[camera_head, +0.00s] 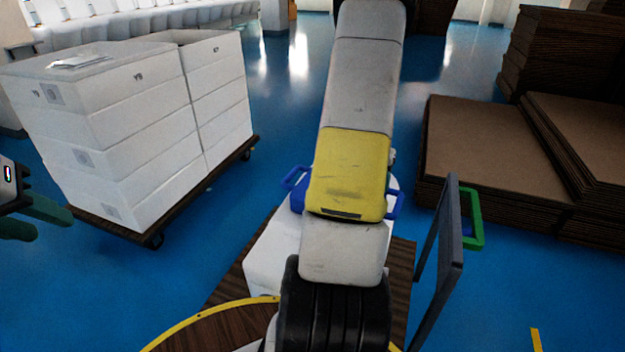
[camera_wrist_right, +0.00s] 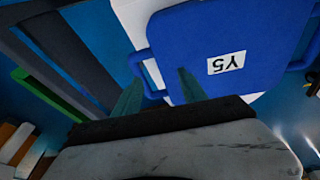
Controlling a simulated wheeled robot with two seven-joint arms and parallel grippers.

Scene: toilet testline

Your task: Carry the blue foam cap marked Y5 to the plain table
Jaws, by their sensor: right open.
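The blue foam cap (camera_wrist_right: 265,45) carries a white Y5 label, upside down in the right wrist view. In the head view only its left part (camera_head: 298,192) and the ends of its handles show; my right arm hides the rest. It lies on a white block (camera_head: 268,255). My right gripper (camera_wrist_right: 159,80) is open, its two green fingers either side of the cap's left handle loop; I cannot tell if they touch it. My left gripper (camera_head: 53,222) is open and empty at the left edge of the head view. I cannot identify the plain table.
White stacked boxes (camera_head: 120,130) stand on a dark wheeled trolley (camera_head: 205,185) at left. Brown cardboard stacks (camera_head: 480,150) fill the right. Blue floor is open between.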

